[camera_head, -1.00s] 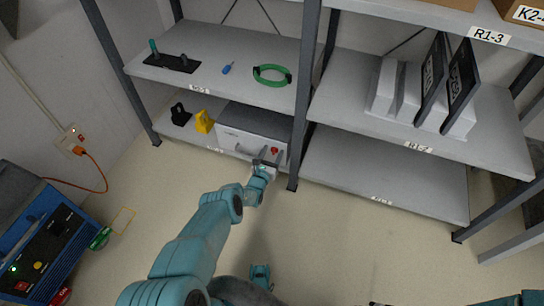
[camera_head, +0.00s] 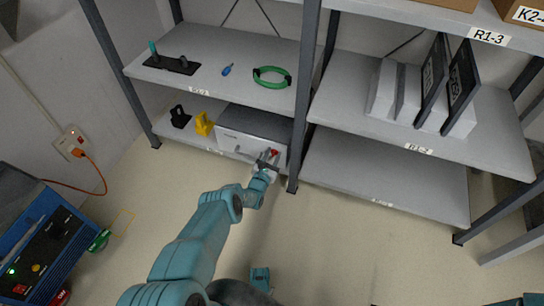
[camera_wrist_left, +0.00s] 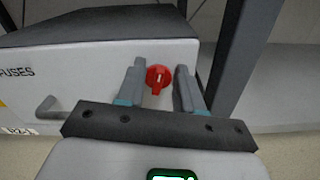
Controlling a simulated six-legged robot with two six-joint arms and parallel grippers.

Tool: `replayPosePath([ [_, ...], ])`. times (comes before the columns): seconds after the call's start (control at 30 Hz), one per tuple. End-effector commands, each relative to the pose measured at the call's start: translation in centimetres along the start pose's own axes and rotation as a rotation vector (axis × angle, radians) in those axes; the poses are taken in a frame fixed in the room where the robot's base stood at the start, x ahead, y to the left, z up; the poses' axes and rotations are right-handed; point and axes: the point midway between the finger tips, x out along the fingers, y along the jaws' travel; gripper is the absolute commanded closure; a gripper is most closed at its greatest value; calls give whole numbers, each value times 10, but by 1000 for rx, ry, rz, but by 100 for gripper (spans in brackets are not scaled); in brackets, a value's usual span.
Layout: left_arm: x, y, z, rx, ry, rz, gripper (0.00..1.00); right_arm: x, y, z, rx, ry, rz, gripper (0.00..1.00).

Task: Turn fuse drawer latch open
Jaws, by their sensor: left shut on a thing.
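The fuse drawer (camera_head: 232,139) is a grey-white box with a dark top on the lower left shelf. In the left wrist view its front (camera_wrist_left: 90,65) reads "FUSES", with a grey handle at the left. The red latch knob (camera_wrist_left: 158,74) is on the right of that front, its ridge pointing roughly downward. It also shows in the head view (camera_head: 274,152). In the head view the left gripper (camera_head: 268,157) is at the drawer front.
A shelf upright (camera_head: 301,110) stands close to the right of the drawer. Yellow (camera_head: 204,124) and black (camera_head: 180,117) items stand left of it. A green ring (camera_head: 272,76) lies on the shelf above. A blue machine (camera_head: 45,245) stands at the lower left.

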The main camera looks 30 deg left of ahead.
Motion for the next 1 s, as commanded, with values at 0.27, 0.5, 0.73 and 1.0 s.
replayPosePath([
  [0.27, 0, -4, -2, 256, 2, -1, 95, 7, 4, -2, 5, 5, 1, 57],
  [0.5, 0, -6, -4, 484, 2, 0, 95, 11, 6, -3, 8, 8, 1, 57],
  [0.73, 0, -8, -6, 702, 4, 0, 95, 16, 8, -4, 11, 11, 1, 57],
  [1.0, 0, -10, -8, 955, 4, 1, 95, 20, 11, -6, 15, 14, 2, 57],
])
